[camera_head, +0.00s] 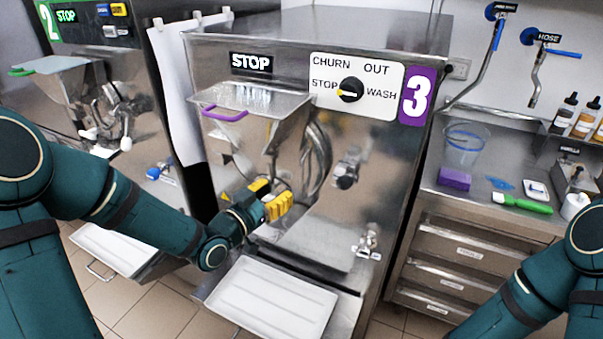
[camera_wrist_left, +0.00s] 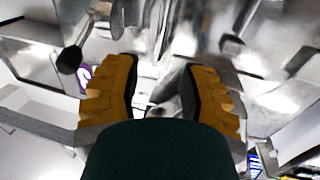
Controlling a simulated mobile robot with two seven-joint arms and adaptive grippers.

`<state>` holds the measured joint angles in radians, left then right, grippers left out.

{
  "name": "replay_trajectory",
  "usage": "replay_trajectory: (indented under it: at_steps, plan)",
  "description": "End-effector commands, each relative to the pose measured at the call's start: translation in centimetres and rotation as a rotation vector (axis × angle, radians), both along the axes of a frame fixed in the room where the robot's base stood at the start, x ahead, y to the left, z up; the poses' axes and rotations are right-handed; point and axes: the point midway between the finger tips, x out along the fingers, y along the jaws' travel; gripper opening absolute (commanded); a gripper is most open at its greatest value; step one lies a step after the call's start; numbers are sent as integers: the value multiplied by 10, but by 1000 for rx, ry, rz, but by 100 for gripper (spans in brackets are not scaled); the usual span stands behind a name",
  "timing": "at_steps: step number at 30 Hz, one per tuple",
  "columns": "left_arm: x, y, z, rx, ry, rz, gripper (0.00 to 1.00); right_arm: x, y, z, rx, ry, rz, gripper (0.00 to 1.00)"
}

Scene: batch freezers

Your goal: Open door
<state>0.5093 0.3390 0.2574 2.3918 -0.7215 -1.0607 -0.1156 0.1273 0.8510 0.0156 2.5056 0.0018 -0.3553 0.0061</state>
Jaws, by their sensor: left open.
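Batch freezer 3 (camera_head: 390,165) is a steel machine with a purple number tag, and it stands in front of me. Its front has a steel hopper with a purple handle (camera_head: 224,114), curved bars (camera_head: 316,160) and a dark fitting (camera_head: 346,172). The door's outline is hard to separate from the reflections. My left gripper (camera_head: 279,206), with yellow fingers, is low in front of this machine, below the hopper. In the left wrist view its fingers (camera_wrist_left: 161,82) are apart, with blurred steel parts beyond and no clear object gripped. A black ball knob (camera_wrist_left: 69,60) is left of them. My right gripper is out of view.
A white tray (camera_head: 270,300) sits low before freezer 3, beneath my left gripper. Freezer 2 (camera_head: 95,80) stands at the left. At the right, a steel counter (camera_head: 480,208) with drawers holds a clear jug (camera_head: 466,146) and a green-handled brush (camera_head: 522,203).

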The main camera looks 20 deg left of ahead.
Motion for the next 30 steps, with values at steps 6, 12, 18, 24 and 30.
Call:
replay_trajectory:
  at_steps: [6,12,18,24,30]
  plan:
    - [41,-19,0,-3,1,-3,41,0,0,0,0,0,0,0]
    - [72,-30,-1,-1,3,-1,41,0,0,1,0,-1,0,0]
    - [88,-37,-1,-1,3,-1,41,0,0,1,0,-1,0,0]
    - [91,-38,-1,-1,3,1,41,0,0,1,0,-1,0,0]
    - [91,-38,-1,-1,4,1,30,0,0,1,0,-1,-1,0]
